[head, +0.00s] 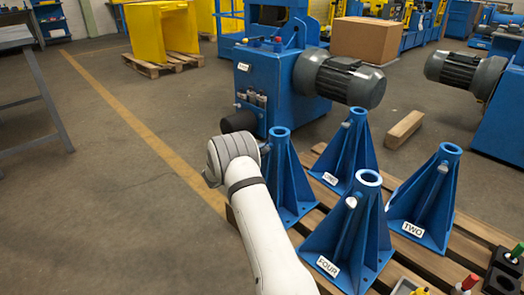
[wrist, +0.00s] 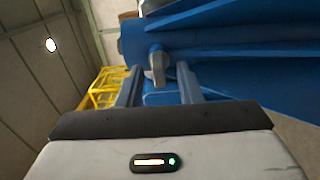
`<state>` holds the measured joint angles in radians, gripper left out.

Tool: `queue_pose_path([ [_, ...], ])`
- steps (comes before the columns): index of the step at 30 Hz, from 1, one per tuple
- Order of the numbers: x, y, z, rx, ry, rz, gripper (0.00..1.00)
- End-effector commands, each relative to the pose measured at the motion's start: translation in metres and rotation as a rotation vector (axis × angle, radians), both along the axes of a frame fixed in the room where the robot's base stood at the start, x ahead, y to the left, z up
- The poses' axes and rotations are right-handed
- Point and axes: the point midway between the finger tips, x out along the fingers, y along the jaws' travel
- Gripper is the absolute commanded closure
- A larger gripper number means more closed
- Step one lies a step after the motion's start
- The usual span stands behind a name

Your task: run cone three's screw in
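Several blue cone stands are on a pallet in the head view. The front one (head: 350,235) is labelled FOUR and the right one (head: 424,200) TWO. The back one (head: 347,155) has a label too small to read surely. The left one (head: 290,180) is partly behind my arm, with no label showing, so I cannot tell which is cone three. In the wrist view, a grey screw head (wrist: 157,64) sticks out from a blue cone (wrist: 225,42). My gripper (wrist: 159,72) is open, its fingers either side of the screw head with gaps visible. My arm hides the gripper in the head view.
The wooden pallet (head: 440,262) lies under the cones. A blue machine (head: 262,85) with a grey motor (head: 340,80) stands close behind them. A wooden block (head: 404,130) lies on the floor behind the pallet. The floor at left is clear up to a grey table (head: 35,95).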

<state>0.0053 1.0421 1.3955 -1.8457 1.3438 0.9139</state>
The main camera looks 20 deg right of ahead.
Motion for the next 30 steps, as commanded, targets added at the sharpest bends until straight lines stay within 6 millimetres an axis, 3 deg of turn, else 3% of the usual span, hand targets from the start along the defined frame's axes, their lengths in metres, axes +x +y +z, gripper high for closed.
queue_pose_path([
  [6,-0.013,0.037,0.003,0.0,0.003,0.003,0.67],
  [11,-0.018,0.052,0.001,0.0,0.002,0.002,0.67],
  [28,-0.02,0.055,0.0,0.001,0.001,0.0,0.67],
  [29,-0.021,0.055,0.002,0.002,0.002,-0.002,0.67],
  [30,-0.025,0.053,0.019,0.016,0.006,-0.017,0.67],
])
